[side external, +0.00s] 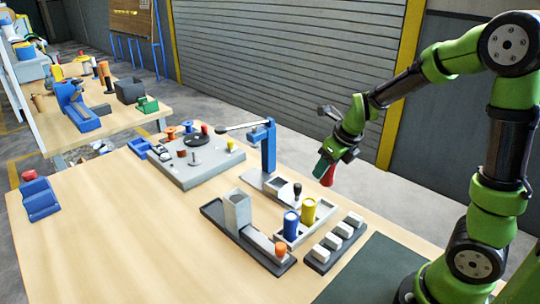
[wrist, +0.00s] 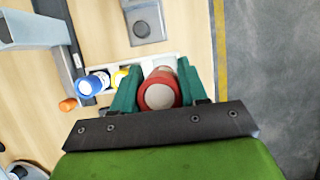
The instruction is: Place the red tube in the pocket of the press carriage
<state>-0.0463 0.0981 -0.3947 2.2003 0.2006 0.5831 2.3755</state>
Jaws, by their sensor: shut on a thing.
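My gripper (side external: 322,168) is shut on the red tube (side external: 328,176) and holds it in the air, above the table and behind the tube tray. In the wrist view the red tube (wrist: 160,92) sits between the two teal fingers, its round pale end facing the camera. The press has a blue column (side external: 269,147) with a lever arm on top and a grey base (side external: 258,182).
The white tray (side external: 284,236) holds a blue tube (side external: 291,225) and a yellow tube (side external: 308,211). A grey tower (side external: 237,210) stands on a dark rail to the left. A rack of white blocks (side external: 333,241) lies to the right. The table's left front is clear.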

